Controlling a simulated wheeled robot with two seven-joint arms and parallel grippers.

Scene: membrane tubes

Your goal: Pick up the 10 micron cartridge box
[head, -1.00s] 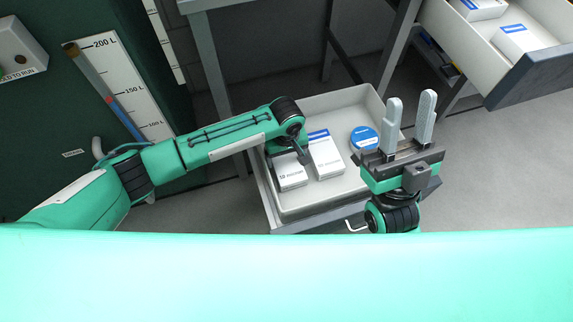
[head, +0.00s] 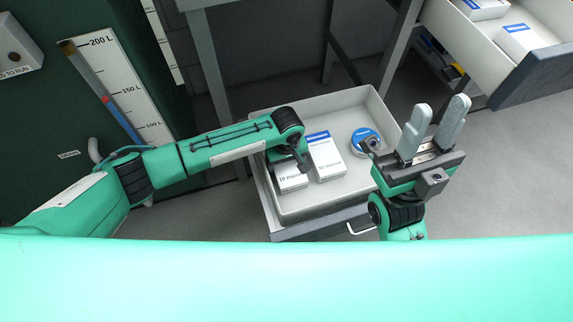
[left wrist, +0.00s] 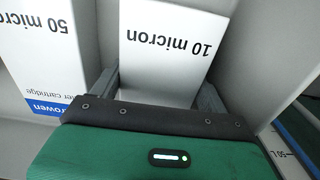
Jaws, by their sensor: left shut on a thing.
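The 10 micron cartridge box (head: 291,182) is a white box in the left part of the open drawer (head: 376,100). In the left wrist view the box (left wrist: 168,45) reads "10 micron" and sits between my two fingers. My left gripper (left wrist: 157,92) is shut on it; in the head view the arm's end (head: 301,158) covers part of the box and hides the fingertips. Whether the box is clear of the drawer floor I cannot tell. My right gripper (head: 435,125) is open and empty, pointing up to the right of the drawer.
A white box with a blue band (head: 326,158), marked 50 micron in the left wrist view (left wrist: 42,50), stands close beside the held box. A round blue-topped item (head: 364,139) lies farther right. Another open drawer (head: 540,75) with white boxes is at top right.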

